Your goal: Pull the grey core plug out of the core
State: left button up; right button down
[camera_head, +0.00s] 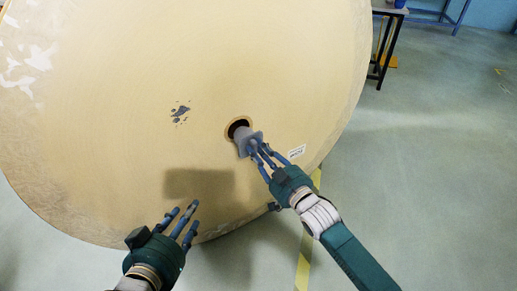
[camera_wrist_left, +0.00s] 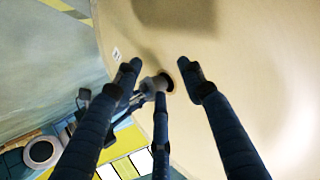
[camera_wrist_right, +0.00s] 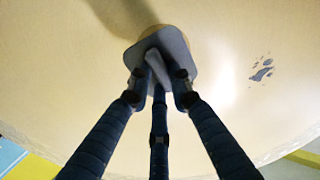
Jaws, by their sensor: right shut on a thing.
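The grey core plug (camera_head: 246,140) has a square flange and stands partly out of the dark core hole (camera_head: 237,125) in the end face of the big kraft roll (camera_head: 110,90). My right gripper (camera_head: 262,154) is shut on the plug's outer part. In the right wrist view the fingers close on the plug's grip (camera_wrist_right: 156,67), with the flange behind them; the core hole is mostly hidden there. My left gripper (camera_head: 184,220) is open and empty, in front of the roll's lower left face. The plug (camera_wrist_left: 153,84) also shows beyond the left fingers in the left wrist view.
A white label (camera_head: 297,152) and a dark blotch (camera_head: 180,114) mark the roll face. A yellow floor line (camera_head: 304,262) runs below the roll. A dark table (camera_head: 392,30) stands at the back right. The floor at right is clear.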

jog(key=shift+s+d+p, duration=0.25)
jog(key=shift+s+p, duration=0.15)
jog(key=shift+s, duration=0.15)
jog(key=shift+s+d+r+p, duration=0.1)
jog(key=shift+s+d+p, duration=0.3)
jog(key=shift+s, duration=0.25)
jog(key=shift+p+v, duration=0.7)
jog(key=shift+v, duration=0.4)
pick_arm(q)
jog(key=s+a+f+g+y, duration=0.1)
jog(key=s+a+f+g, duration=0.2)
jog(key=s, duration=0.5)
jog(key=s+a+f+g+y, duration=0.1)
jog(key=s+a+f+g, duration=0.2)
jog(key=s+f+g, duration=0.3)
jog(key=shift+s+f+y+p, duration=0.3)
jog(key=shift+s+f, duration=0.5)
jog(key=shift+s, duration=0.6)
pick_arm(e)
jog(key=shift+s+d, duration=0.25)
jog(key=shift+s, duration=0.25)
jog(key=shift+a, duration=0.1)
